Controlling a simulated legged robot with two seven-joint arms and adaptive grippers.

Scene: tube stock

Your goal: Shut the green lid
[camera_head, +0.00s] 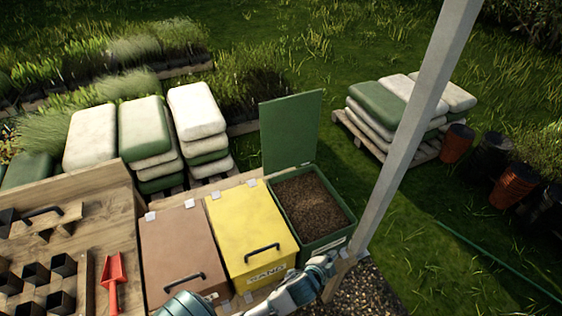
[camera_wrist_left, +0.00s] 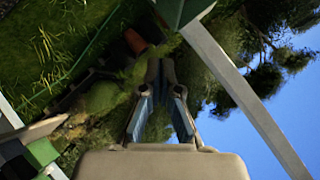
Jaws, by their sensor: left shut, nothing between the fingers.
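The green lid (camera_head: 291,132) stands open and upright at the back of a green bin (camera_head: 330,241). The bin holds brown, soil-like material (camera_head: 309,203). My left gripper (camera_head: 326,263) is at the bin's front, low near its front edge, well apart from the lid. Its fingers also show in the left wrist view (camera_wrist_left: 161,100), shut with nothing held. A green piece (camera_wrist_left: 180,8) shows at the top of that view; I cannot tell if it is the lid or the bin. My right gripper is not in view.
A yellow sand bin (camera_head: 250,230) and a brown bin (camera_head: 178,250), both shut, stand left of the green bin. A pale post (camera_head: 412,130) rises close on its right. A red scoop (camera_head: 114,281) lies on the wooden bench. Stacked bags (camera_head: 200,110) stand behind.

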